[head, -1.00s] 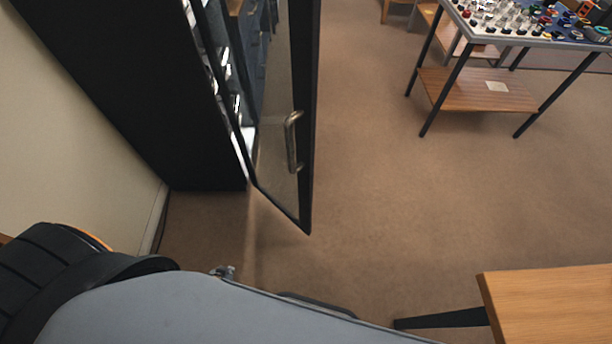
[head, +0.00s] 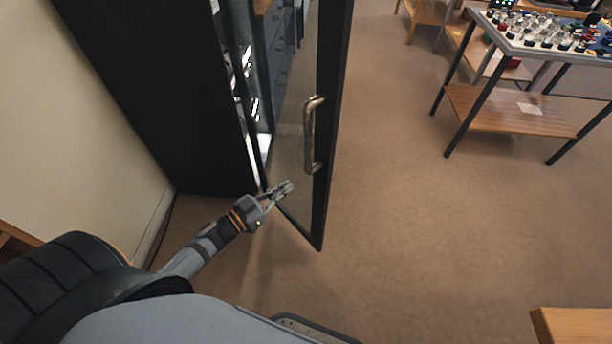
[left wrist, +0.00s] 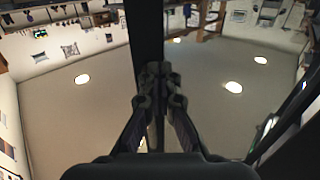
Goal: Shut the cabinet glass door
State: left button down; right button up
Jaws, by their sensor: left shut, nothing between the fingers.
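The black cabinet (head: 140,90) stands at the upper left in the head view. Its glass door (head: 330,120) is ajar, swung out toward the room, with a black frame and a silver bar handle (head: 310,135). My left gripper (head: 288,187) is shut and empty, in front of the lower part of the door in the picture, below and left of the handle. I cannot tell whether it touches the door. In the left wrist view the shut fingertips (left wrist: 160,75) overlap a dark upright bar, perhaps the door frame (left wrist: 145,30). My right gripper is not in view.
A table with many small items (head: 545,45) and a lower wooden shelf (head: 510,110) stands at the upper right. A wooden table corner (head: 575,328) shows at the lower right. A cream wall (head: 70,140) is at the left. The brown carpet (head: 420,220) right of the door is clear.

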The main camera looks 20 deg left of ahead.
pick_arm(q)
jog(key=x, duration=0.8)
jog(key=shift+w, duration=0.15)
